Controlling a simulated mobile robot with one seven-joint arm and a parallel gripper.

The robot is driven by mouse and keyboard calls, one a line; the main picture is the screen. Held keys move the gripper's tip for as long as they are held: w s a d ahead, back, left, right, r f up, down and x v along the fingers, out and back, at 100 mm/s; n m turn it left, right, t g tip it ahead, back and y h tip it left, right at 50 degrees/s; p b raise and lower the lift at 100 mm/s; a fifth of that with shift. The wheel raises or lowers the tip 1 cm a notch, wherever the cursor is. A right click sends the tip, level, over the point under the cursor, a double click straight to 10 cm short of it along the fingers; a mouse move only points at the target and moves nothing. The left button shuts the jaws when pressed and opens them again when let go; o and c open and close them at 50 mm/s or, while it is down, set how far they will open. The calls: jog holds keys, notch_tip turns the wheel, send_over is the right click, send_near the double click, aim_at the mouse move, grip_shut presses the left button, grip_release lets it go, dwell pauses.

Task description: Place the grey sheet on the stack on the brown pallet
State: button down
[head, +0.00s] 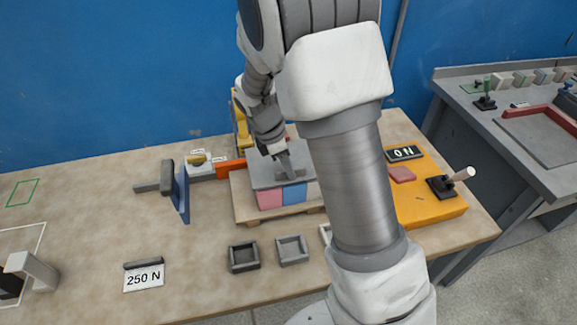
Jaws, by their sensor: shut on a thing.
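The grey sheet (262,176) is flat and level at the top of the stack on the brown pallet (243,208). Pink (270,199) and blue (294,194) blocks of the stack show directly below its front edge. Whether the sheet rests fully on them or hangs slightly above, I cannot tell. My gripper (289,172) points down at the sheet's upper side and is shut on a grey raised part of it. My own arm hides the right side of the stack and pallet.
Two small trays, black (243,257) and grey (292,250), stand in front of the pallet. A blue upright plate (181,192) and an orange bar (231,168) are to the left. An orange board (428,205) with a joystick lies right. A "250 N" card (144,277) is front left.

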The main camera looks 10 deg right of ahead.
jog(key=shift+f+b, duration=0.35)
jog(key=shift+f, duration=0.3)
jog(key=c, duration=0.7)
grip_release()
jog(key=shift+c, duration=0.2)
jog(key=shift+r, duration=0.1)
jog(key=p+v, duration=0.2)
jog(key=v, duration=1.5)
jog(key=s+d+r+m+t+y, duration=0.1)
jog(key=s+d+r+m+t, duration=0.1)
jog(key=s+m, duration=0.7)
jog(key=s+d+r+m+t+y, duration=0.2)
jog(key=s+d+r+m+t, duration=0.1)
jog(key=s+m, duration=0.6)
jog(key=s+r, duration=0.1)
jog(key=s, duration=0.2)
jog(key=shift+s+d+r+t, duration=0.15)
jog(key=shift+d+r+t, duration=0.1)
jog(key=shift+r+t, duration=0.1)
